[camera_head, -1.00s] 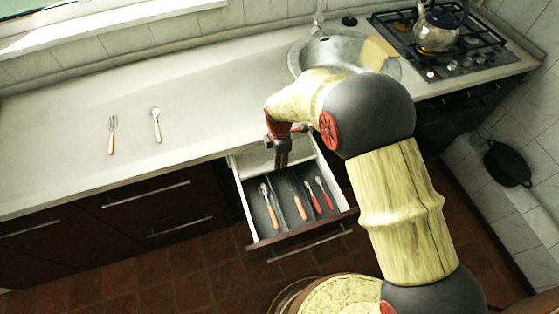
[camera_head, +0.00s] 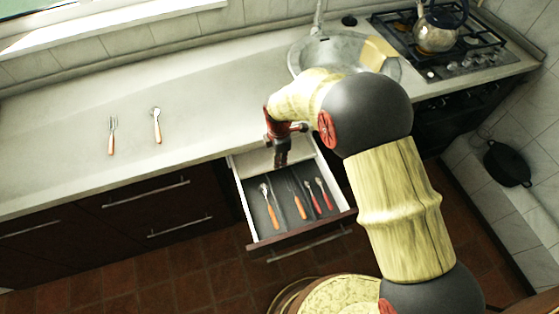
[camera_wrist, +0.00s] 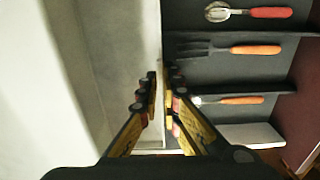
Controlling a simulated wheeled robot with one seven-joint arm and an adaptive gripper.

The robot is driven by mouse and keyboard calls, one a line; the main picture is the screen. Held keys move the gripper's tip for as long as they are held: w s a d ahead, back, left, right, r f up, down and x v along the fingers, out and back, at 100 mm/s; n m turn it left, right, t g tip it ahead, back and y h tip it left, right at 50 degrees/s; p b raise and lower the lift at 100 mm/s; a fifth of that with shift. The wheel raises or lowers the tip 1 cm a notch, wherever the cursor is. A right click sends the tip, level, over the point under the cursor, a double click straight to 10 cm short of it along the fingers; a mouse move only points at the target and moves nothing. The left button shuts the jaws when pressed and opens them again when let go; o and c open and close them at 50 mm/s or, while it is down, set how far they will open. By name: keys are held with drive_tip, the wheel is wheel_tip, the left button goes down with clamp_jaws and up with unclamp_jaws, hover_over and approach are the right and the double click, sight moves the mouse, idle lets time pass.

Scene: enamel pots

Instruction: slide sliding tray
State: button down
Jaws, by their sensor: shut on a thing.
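The sliding tray (camera_head: 281,194) is dark with thin dividers and lies in the open drawer (camera_head: 304,231). It holds spoons and forks with orange or red handles, in separate compartments. My gripper (camera_head: 281,160) points down at the tray's back edge. In the wrist view, the two fingers of my gripper (camera_wrist: 161,80) stand on either side of the tray's pale edge and are shut on it. The tray's dark floor (camera_wrist: 190,27) is right of the fingers, with a spoon (camera_wrist: 246,13) and a fork (camera_wrist: 230,49).
The pale drawer floor (camera_wrist: 90,60) left of the fingers looks empty. The counter (camera_head: 60,180) overhangs behind the drawer, with a fork (camera_head: 112,136) and spoon (camera_head: 156,125) on it. A sink (camera_head: 345,50) and a stove with a kettle (camera_head: 437,32) are at the back right.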

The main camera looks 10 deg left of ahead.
drive_tip(key=shift+w+a, duration=0.35)
drive_tip(key=shift+w, duration=0.2)
drive_tip(key=shift+w+a, duration=0.35)
drive_tip(key=shift+w, duration=0.2)
drive_tip(key=c, duration=2)
unclamp_jaws()
drive_tip(key=shift+r, duration=0.1)
wheel_tip(320, 180, up, 12)
